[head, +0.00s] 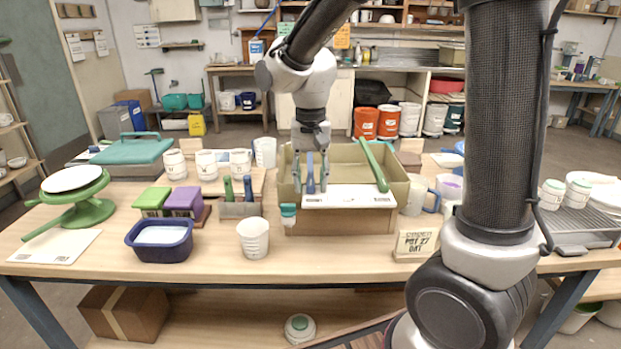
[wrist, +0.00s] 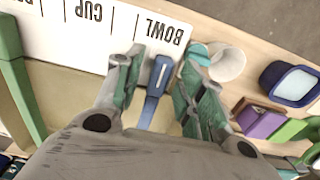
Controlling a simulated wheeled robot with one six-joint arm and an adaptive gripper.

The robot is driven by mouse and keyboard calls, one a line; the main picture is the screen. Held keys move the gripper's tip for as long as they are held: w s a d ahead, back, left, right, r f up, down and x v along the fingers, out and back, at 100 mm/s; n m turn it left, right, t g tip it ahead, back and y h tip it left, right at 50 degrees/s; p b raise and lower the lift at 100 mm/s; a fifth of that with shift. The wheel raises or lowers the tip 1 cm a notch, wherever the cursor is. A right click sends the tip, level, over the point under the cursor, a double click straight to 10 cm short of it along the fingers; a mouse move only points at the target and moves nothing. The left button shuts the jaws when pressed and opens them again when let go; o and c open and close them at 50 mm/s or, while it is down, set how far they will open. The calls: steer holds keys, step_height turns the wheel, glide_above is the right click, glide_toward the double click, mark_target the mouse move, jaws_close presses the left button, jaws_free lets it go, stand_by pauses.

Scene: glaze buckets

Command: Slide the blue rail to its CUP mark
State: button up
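The blue rail (head: 310,173) lies across the left part of an open tan box; it also shows in the wrist view (wrist: 153,97), its end by the BOWL mark (wrist: 163,30). My gripper (head: 310,187) is lowered around it. In the wrist view my gripper (wrist: 160,85) is open, one finger on each side of the rail with gaps visible. The CUP mark (wrist: 89,11) is on the same white scale board (head: 345,196), between BOWL and a third, partly cut-off mark. The rail's far part is hidden under my gripper.
A green rail (head: 373,166) crosses the right part of the box (head: 398,185). A teal-topped object (head: 288,211) hangs at the box's front left corner. A white cup (head: 253,238) and a navy tub (head: 160,239) stand to the left. Between the two rails is free room.

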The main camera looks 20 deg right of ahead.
mark_target(336, 191)
jaws_close()
steer(key=d, duration=0.2)
steer(key=s+d, duration=0.1)
steer(key=d, duration=0.2)
steer(key=shift+s+d, duration=0.4)
jaws_free()
steer(key=shift+r, duration=0.15)
